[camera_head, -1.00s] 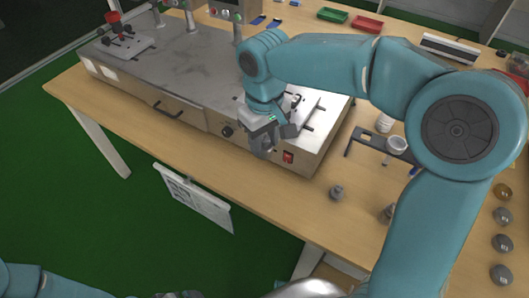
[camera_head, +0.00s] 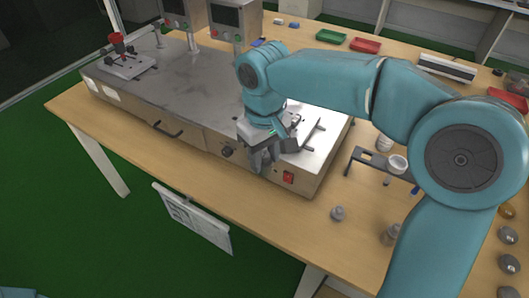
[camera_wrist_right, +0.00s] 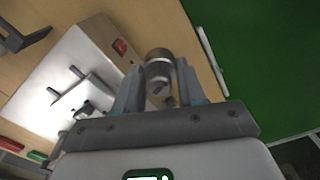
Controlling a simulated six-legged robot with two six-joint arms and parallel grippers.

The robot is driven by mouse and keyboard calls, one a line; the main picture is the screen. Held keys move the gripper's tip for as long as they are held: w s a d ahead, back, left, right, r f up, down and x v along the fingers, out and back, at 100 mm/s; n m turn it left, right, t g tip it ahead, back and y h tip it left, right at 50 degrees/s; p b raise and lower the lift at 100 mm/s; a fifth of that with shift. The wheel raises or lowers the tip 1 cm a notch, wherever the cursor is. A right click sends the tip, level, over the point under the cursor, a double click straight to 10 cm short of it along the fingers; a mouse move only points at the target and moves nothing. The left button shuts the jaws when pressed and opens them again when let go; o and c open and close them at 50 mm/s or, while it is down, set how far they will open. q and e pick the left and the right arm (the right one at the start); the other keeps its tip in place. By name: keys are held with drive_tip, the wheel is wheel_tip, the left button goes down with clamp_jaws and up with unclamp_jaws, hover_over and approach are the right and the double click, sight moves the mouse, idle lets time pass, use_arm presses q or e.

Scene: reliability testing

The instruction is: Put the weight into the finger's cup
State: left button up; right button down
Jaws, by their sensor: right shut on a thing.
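My right gripper (camera_head: 264,160) is in front of the grey test machine, over its front edge beside the red switch. In the right wrist view (camera_wrist_right: 160,90) it is shut on a small metal cylinder, the weight (camera_wrist_right: 159,66), held between its fingers. The head view does not show the weight clearly. A bright plate with dark fittings (camera_head: 312,135) lies on the machine's right end, partly hidden by my right arm. I cannot make out the finger's cup for certain. My left gripper is out of view.
The test machine (camera_head: 205,85) covers much of the wooden table (camera_head: 270,205). A metal weight (camera_head: 338,213) and a second one (camera_head: 390,235) stand near the front edge. A white cup (camera_head: 397,163) sits on a dark bracket. Green (camera_head: 331,36) and red (camera_head: 365,45) trays lie behind.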

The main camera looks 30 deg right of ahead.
drive_tip(key=shift+f+b, duration=5.35)
drive_tip(key=shift+f, duration=2.4)
